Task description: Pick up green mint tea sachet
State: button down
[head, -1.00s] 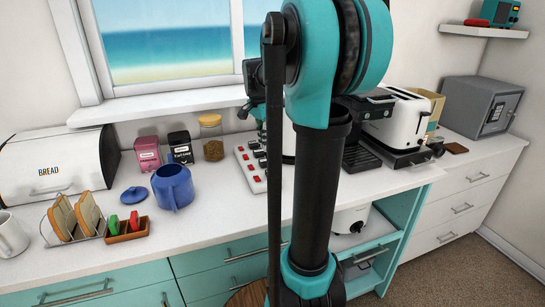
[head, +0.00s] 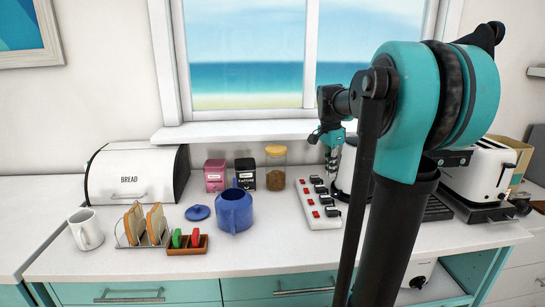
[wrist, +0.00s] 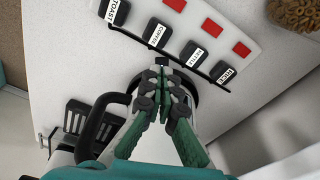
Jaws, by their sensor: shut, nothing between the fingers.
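The green mint tea sachet (head: 176,238) stands upright in a small wooden tray (head: 188,251) on the white counter, beside a red sachet (head: 195,237). My gripper (head: 333,168) is far to the right of the tray, above the power strip and near the kettle. In the wrist view my gripper (wrist: 163,72) has its green-and-grey fingers shut with nothing between them. The sachets do not show in the wrist view.
A toast rack (head: 143,228), blue lid (head: 198,212) and blue pot (head: 234,211) surround the tray. Behind stand a bread box (head: 135,175), two tins and a glass jar (head: 276,168). The switched power strip (head: 318,204) lies right; counter front is clear.

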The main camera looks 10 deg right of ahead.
aim_at(177, 237)
jog(key=k, duration=0.95)
